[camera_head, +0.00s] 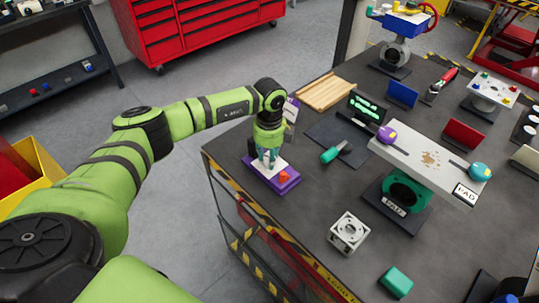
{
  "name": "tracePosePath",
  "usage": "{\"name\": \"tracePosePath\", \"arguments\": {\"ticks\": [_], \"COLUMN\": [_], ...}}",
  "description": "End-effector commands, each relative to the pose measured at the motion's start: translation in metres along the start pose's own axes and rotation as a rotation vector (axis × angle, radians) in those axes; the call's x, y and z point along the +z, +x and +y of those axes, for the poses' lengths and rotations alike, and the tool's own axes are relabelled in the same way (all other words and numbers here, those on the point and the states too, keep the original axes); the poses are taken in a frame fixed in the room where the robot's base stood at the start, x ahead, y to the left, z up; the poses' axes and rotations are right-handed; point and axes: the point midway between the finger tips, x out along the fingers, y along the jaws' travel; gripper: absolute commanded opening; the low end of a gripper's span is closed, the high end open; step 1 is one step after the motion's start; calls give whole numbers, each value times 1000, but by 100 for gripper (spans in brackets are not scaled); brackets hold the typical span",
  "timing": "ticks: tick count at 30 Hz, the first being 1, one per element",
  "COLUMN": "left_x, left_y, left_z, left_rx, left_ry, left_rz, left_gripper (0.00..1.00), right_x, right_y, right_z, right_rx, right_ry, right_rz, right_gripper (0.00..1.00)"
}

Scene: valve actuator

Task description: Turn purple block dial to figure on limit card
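A purple block (285,187) with a white top face stands near the left edge of the grey workbench. An orange knob (283,177) sits near its front right corner. My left gripper (268,163) points down over the white top, its fingertips at or just above the middle of it. The fingers and wrist cover the part below, so a dial there is hidden, and I cannot tell whether they touch or grip it. A pale card (291,109) stands behind the wrist, partly hidden; its figure is too small to read. My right gripper is not in view.
To the right, a white plate (428,158) on a green valve body carries a purple knob (387,135) and a blue knob (480,171). A green-handled tool (331,154), a white block (348,231) and a teal block (397,281) are on the bench. A wooden tray (325,92) lies behind.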

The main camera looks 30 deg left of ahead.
Motion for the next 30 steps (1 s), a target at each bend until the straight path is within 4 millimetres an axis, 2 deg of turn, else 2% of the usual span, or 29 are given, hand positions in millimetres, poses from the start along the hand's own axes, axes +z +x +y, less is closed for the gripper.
{"name": "tracePosePath", "arguments": {"ticks": [8, 14, 30], "left_x": [0, 0, 0], "left_y": [1, 2, 4], "left_z": [0, 0, 0], "left_rx": [1, -1, -2], "left_ry": [21, 107, 585], "left_rz": [1, 1, 0], "left_gripper": [3, 3, 3], "right_x": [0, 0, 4], "right_y": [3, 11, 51], "right_z": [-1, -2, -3], "right_rx": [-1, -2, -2], "right_ry": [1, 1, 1], "right_rz": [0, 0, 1], "right_gripper": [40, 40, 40]}}
